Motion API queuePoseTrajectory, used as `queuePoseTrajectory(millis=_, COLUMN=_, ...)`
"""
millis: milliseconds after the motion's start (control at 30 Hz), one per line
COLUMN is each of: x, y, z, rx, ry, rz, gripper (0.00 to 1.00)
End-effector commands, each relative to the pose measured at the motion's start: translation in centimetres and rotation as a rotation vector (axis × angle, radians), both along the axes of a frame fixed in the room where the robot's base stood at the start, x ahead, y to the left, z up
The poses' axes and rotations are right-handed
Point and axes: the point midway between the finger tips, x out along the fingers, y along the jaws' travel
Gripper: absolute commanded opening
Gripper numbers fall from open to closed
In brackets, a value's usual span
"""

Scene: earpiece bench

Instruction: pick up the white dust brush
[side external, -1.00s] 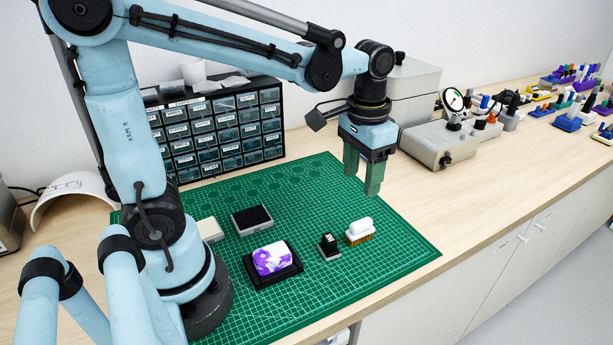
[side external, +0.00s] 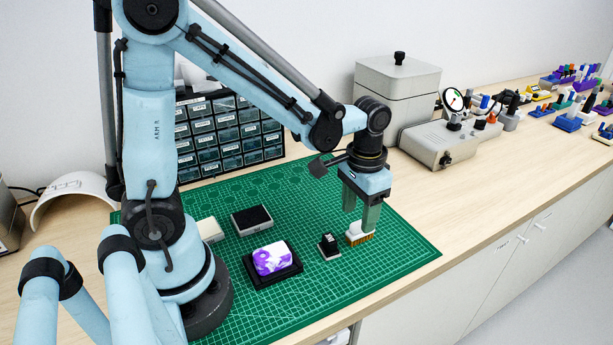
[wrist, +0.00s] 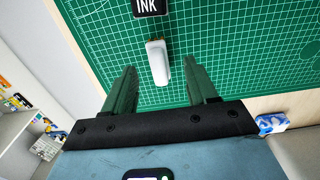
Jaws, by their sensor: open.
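The white dust brush (side external: 358,237) sits on the green cutting mat, with tan bristles along its lower edge. My gripper (side external: 360,218) is open and points down right above the brush; in the side view its fingers overlap the brush's top. In the wrist view the brush's white handle (wrist: 157,62) lies in the gap between the two green fingers of my gripper (wrist: 160,75), touching neither as far as I can see.
A small black-topped stamp (side external: 329,247) stands just left of the brush; its INK label (wrist: 148,6) shows in the wrist view. A purple-and-white block on a black tray (side external: 286,280) and a dark pad (side external: 252,219) lie further left. The green mat (side external: 400,260) is clear to the right.

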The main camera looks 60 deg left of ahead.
Motion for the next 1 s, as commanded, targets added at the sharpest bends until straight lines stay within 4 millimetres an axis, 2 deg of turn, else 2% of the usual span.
queuePoseTrajectory(millis=100, x=0.0, y=-0.3, z=-1.6, rx=0.0, ry=0.0, rz=-0.001, gripper=0.57)
queuePoseTrajectory(millis=300, x=0.0, y=-0.3, z=-3.3, rx=0.0, ry=-0.001, rz=0.0, gripper=0.57)
queuePoseTrajectory(millis=600, x=0.0, y=-0.3, z=-3.6, rx=0.0, ry=-0.001, rz=0.0, gripper=0.57)
queuePoseTrajectory(millis=1000, x=0.0, y=-0.3, z=-3.6, rx=0.0, ry=-0.001, rz=0.0, gripper=0.0)
